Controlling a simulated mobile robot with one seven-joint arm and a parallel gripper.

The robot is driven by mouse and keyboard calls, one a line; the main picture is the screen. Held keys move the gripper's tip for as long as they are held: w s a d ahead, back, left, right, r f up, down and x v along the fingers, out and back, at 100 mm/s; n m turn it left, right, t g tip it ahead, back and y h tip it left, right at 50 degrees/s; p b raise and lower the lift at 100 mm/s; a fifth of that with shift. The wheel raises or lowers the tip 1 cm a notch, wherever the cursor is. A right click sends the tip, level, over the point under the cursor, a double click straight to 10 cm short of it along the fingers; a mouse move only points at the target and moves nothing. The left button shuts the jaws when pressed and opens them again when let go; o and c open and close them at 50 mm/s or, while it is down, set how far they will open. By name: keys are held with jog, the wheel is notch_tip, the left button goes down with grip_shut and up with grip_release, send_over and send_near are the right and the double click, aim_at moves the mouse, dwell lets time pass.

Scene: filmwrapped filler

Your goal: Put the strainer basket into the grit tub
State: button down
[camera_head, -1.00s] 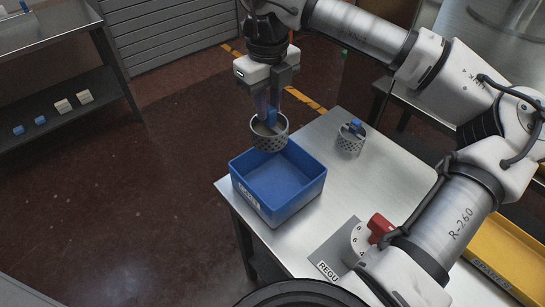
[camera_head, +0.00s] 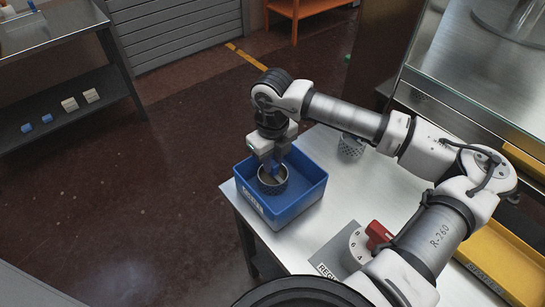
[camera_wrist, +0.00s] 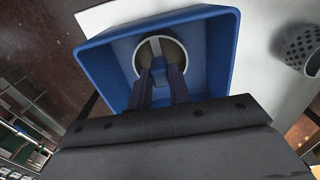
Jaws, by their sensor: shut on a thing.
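The strainer basket (camera_head: 272,186) is a round grey perforated metal cup with a blue grip; it also shows in the wrist view (camera_wrist: 176,52). My gripper (camera_head: 273,166) is shut on its blue grip (camera_wrist: 159,70). The basket is within the walls of the blue grit tub (camera_head: 310,193), an open box with a white label on its front. In the wrist view the tub (camera_wrist: 215,60) surrounds the basket. I cannot tell whether the basket touches the tub floor. The basket looks upright.
A second perforated basket (camera_head: 350,147) stands on the steel table (camera_head: 340,190) to the right of the tub, partly hidden by my arm. A grey plate with a dial and a red part (camera_head: 377,235) lies nearer. A yellow tray (camera_head: 505,265) is at the right.

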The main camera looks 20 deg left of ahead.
jog(key=shift+f, duration=0.15)
jog(key=c, duration=1.3)
grip_release()
notch_tip(320, 180, up, 12)
jog(key=b, duration=0.2)
jog(key=shift+r, duration=0.2)
